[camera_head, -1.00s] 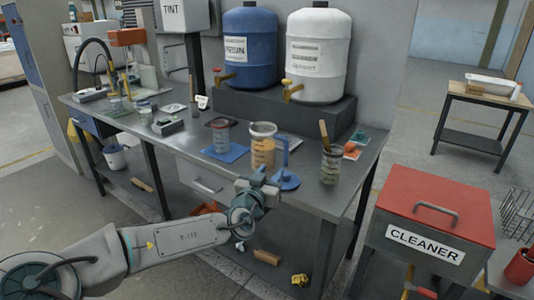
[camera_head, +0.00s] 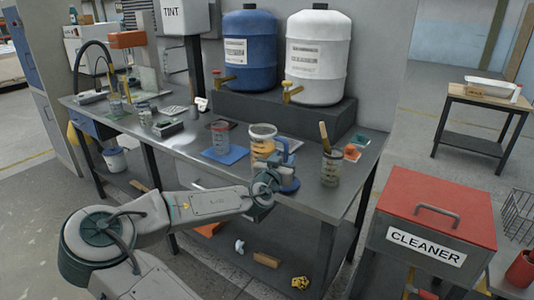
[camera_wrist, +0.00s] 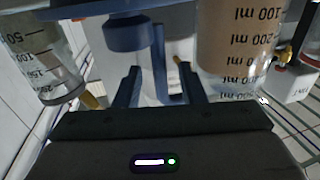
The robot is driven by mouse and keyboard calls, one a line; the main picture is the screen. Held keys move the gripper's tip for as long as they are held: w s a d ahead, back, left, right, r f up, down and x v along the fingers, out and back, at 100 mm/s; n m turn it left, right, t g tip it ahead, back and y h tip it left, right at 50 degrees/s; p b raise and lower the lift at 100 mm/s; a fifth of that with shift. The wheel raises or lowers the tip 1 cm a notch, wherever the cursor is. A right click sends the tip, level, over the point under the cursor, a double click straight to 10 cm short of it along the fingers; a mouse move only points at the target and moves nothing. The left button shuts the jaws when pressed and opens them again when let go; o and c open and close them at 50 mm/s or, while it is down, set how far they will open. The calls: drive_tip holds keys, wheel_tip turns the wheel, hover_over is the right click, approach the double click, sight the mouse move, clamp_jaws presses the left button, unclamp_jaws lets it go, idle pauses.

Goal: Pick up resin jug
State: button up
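The resin jug (camera_head: 261,146) is a clear measuring jug with tan contents and a blue handle. It stands upright on the metal bench. In the wrist view the jug (camera_wrist: 232,45) appears upside down at the right, with its markings showing. My gripper (camera_head: 274,174) is at the bench's front edge, close to the jug's handle side. In the wrist view my gripper (camera_wrist: 162,80) is open, and the blue upright bar of the handle shows between its two fingers with gaps on both sides. Whether the bar is fully between the fingertips is hard to tell.
A jar with a brush (camera_head: 331,166) stands right of the jug. A cup on a blue mat (camera_head: 239,153) is to the left. Blue (camera_head: 250,50) and white (camera_head: 318,58) drums stand behind. A red-lidded cleaner bin (camera_head: 437,200) is at right.

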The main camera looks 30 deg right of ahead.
drive_tip(key=shift+x, duration=1.35)
clamp_jaws()
